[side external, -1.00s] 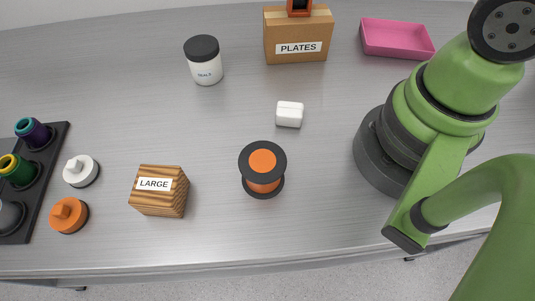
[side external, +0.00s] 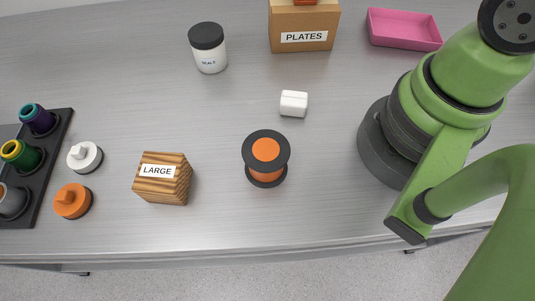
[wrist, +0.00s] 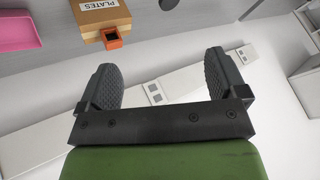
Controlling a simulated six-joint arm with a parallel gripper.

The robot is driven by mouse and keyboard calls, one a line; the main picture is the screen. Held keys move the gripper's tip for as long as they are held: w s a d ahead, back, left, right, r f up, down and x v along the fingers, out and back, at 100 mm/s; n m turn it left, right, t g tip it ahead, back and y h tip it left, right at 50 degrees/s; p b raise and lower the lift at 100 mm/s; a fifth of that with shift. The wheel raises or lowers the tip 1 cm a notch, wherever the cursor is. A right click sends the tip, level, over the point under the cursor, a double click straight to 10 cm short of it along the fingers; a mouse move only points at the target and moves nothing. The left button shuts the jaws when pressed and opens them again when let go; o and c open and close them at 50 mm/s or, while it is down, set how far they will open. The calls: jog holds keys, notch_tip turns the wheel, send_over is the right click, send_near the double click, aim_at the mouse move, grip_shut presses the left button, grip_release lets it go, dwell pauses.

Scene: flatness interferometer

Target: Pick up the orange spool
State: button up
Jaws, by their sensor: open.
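The orange spool (side external: 266,160) stands upright on the metal table in the side external view, with black flanges at top and bottom and an orange core and centre. It is not seen in the wrist view. My gripper (wrist: 172,80) shows in the wrist view with its two dark ribbed fingers wide apart and nothing between them. In the side external view my gripper is out of frame; only my green arm shows at the right, well apart from the spool.
A wooden LARGE block (side external: 162,180) stands left of the spool, a small white box (side external: 293,103) behind it. A SEALS jar (side external: 209,50), PLATES box (side external: 305,27) and pink tray (side external: 404,30) are farther back. White and orange knobs (side external: 72,201) and a black rack (side external: 52,160) lie left.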

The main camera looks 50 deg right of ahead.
jog(key=n+g+h, duration=0.2)
jog(key=n+g, duration=0.4)
jog(key=g, duration=0.1)
send_over(264, 150)
jog(key=f, duration=1.9)
jog(key=shift+w+d+f, duration=0.15)
jog(key=shift+w+f, duration=0.15)
jog(key=shift+f, duration=0.05)
jog(key=f, duration=0.5)
jog(key=shift+s+a, duration=0.2)
jog(key=shift+s, duration=0.1)
jog(key=shift+d+f, duration=0.2)
jog(key=shift+f, duration=2.75)
jog(key=shift+c, duration=0.2)
